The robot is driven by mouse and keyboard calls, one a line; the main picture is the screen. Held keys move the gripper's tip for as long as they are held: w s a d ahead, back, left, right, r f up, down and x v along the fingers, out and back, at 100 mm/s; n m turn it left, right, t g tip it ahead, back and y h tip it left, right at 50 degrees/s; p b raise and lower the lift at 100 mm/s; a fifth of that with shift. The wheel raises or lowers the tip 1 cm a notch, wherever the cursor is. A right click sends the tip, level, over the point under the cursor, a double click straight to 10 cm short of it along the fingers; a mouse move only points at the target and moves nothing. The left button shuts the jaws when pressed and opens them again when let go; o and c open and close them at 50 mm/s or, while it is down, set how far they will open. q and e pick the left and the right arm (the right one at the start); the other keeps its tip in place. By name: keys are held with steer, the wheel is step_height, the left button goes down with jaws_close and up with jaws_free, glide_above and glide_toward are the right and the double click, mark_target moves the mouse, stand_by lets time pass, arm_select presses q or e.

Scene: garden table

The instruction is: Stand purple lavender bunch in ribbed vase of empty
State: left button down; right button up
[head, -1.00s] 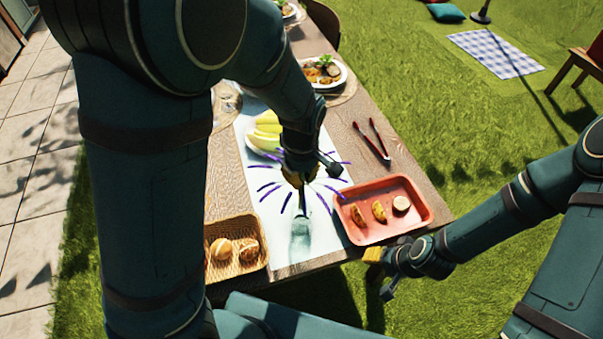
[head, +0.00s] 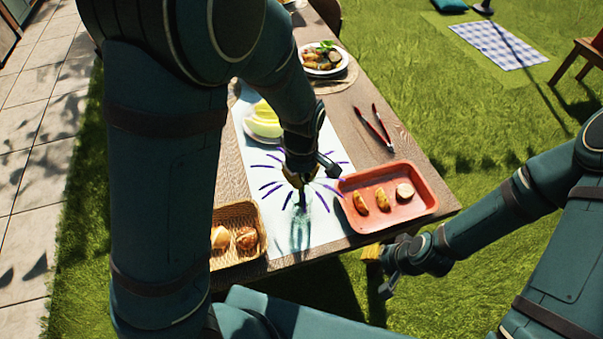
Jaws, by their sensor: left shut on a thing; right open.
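The purple lavender bunch (head: 272,187) fans out around my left gripper (head: 299,183), which is shut on it from above. Its stems point down toward the clear ribbed vase (head: 300,232), which stands on the white runner near the table's front edge. The lower stems overlap the vase's upper part in the picture; I cannot tell how deep inside the mouth they are. The hand hides the middle of the bunch. My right gripper (head: 378,272) is open and empty, off the table's front right edge.
A red tray (head: 425,205) with food pieces is right of the vase. A wicker basket (head: 250,212) of rolls is left of it. Behind are a plate with yellow-green food (head: 262,122), red tongs (head: 376,130) and a dinner plate (head: 325,60).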

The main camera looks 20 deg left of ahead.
arm_select(q)
steer(key=c, duration=1.1)
jaws_free()
steer(key=shift+o, duration=0.2)
step_height(320, 180, up, 12)
steer(key=shift+s, duration=0.15)
